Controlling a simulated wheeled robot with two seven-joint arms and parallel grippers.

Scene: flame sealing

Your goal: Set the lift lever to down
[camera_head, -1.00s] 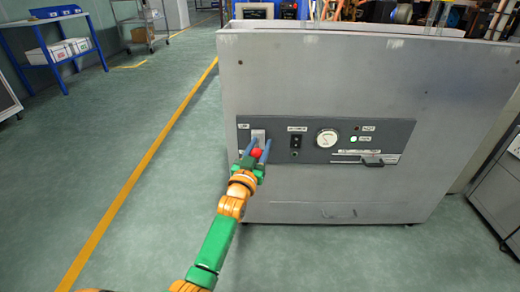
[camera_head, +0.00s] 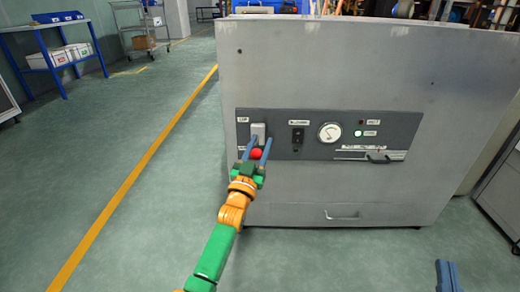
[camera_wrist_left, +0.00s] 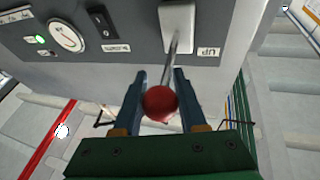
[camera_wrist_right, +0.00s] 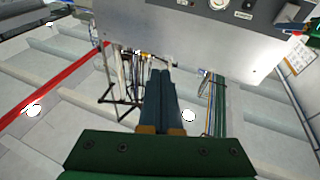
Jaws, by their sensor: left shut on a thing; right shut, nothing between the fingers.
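The lift lever has a round red knob (camera_head: 256,153) on a thin metal rod and a light grey base plate (camera_head: 258,131) at the left end of the control panel. In the head view the knob shows just below the plate. My left gripper (camera_head: 257,148) is shut on the lever, its blue fingers on either side. My right gripper (camera_head: 447,275) is shut and empty at the lower right, away from the panel.
The dark grey panel (camera_head: 220,130) also carries a black switch (camera_head: 297,135), a round gauge (camera_head: 330,132), a lit green lamp (camera_head: 358,133) and a handle (camera_head: 378,158). It is on a large grey machine (camera_head: 340,70). The floor left of the machine is open.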

